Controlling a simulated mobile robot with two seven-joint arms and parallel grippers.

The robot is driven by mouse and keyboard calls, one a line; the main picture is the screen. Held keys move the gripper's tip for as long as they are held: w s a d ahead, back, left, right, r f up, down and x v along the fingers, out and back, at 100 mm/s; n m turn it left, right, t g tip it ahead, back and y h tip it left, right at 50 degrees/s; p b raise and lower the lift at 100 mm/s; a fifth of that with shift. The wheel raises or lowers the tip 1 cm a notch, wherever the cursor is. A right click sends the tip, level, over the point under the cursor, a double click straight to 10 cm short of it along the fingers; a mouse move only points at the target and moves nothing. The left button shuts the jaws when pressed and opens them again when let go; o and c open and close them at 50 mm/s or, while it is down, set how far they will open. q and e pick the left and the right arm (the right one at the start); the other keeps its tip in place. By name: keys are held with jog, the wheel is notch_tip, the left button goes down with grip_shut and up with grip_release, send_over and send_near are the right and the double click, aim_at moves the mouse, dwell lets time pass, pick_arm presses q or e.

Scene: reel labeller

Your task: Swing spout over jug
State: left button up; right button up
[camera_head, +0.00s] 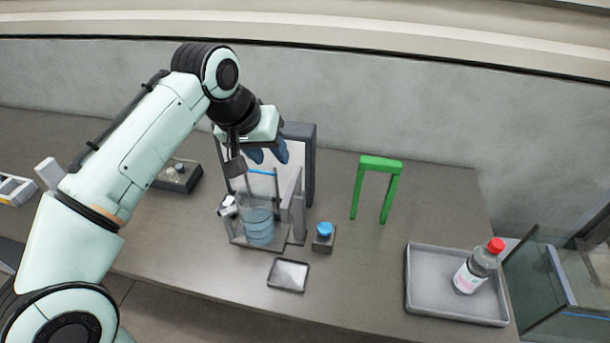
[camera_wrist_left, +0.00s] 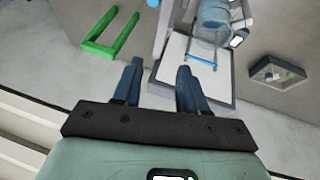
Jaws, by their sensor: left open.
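A clear jug (camera_head: 258,228) with a bluish tint stands at the front of a grey dispenser-like stand (camera_head: 300,150). The jug also shows at the top of the left wrist view (camera_wrist_left: 213,14). A blue bar (camera_head: 262,171) on thin rods spans above and behind the jug, and it shows in the left wrist view (camera_wrist_left: 201,61). I cannot tell which part is the spout. My left gripper (camera_head: 268,155) is open and empty, above the stand's upper part, its blue fingers pointing down. In the left wrist view its fingers (camera_wrist_left: 160,70) are apart with nothing between them. My right gripper is out of view.
A green arch (camera_head: 381,164) stands right of the stand. A blue-capped block (camera_head: 323,240) and a small tray (camera_head: 288,275) are near the stand. A grey tray (camera_head: 425,285) holds a red-capped bottle (camera_head: 475,272). A dark box (camera_head: 180,180) sits left. The back wall is close behind.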

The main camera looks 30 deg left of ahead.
aim_at(291, 185)
pick_arm(q)
jog(key=x, duration=0.5)
jog(key=b+x, duration=0.1)
jog(key=x, duration=0.5)
jog(key=shift+s+f, duration=0.15)
jog(key=shift+f, duration=0.1)
jog(key=shift+w+f+b, duration=0.3)
jog(key=shift+w+f, duration=0.05)
jog(key=shift+f, duration=0.2)
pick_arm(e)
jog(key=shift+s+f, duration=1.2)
pick_arm(q)
grip_shut()
